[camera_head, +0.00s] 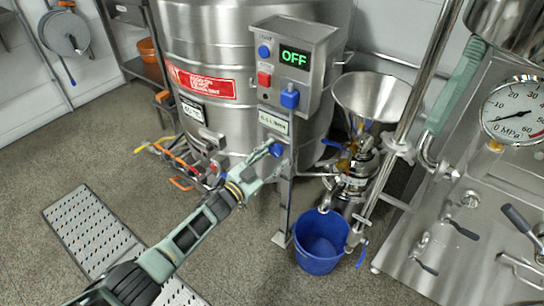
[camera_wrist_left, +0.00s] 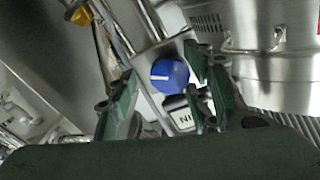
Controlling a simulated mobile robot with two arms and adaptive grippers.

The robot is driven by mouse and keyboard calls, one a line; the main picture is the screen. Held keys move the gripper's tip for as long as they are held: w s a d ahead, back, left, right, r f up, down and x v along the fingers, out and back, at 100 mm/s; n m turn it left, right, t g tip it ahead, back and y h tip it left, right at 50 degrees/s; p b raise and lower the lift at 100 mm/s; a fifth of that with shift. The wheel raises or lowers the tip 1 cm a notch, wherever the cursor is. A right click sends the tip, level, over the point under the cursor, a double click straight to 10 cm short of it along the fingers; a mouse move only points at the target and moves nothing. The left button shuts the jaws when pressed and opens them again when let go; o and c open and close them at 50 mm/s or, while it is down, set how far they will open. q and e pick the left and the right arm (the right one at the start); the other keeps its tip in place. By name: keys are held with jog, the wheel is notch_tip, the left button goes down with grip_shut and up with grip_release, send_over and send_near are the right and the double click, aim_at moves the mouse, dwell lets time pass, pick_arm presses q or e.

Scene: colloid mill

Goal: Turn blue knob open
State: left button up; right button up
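A blue knob (camera_head: 276,150) sits low on the steel control post, under a small label plate, in the head view. In the left wrist view the blue knob (camera_wrist_left: 169,75) is round with a white pointer line toward the left, and it lies between and beyond the fingers. My left gripper (camera_head: 270,155) reaches the knob from the lower left. In the left wrist view its green fingers (camera_wrist_left: 160,100) are apart on either side of the knob. I cannot tell whether they touch it. My right gripper is not in view.
The control box (camera_head: 296,65) above has a display reading OFF, a red button and blue controls. A large steel tank (camera_head: 235,60) stands behind. A steel funnel (camera_head: 371,98) and a blue bucket (camera_head: 319,243) are to the right. A gauge panel (camera_head: 470,190) is at far right.

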pick_arm(q)
jog(key=shift+w+a, duration=0.1)
jog(key=shift+s+a, duration=0.3)
jog(key=v, duration=1.1)
jog(key=shift+s, duration=0.15)
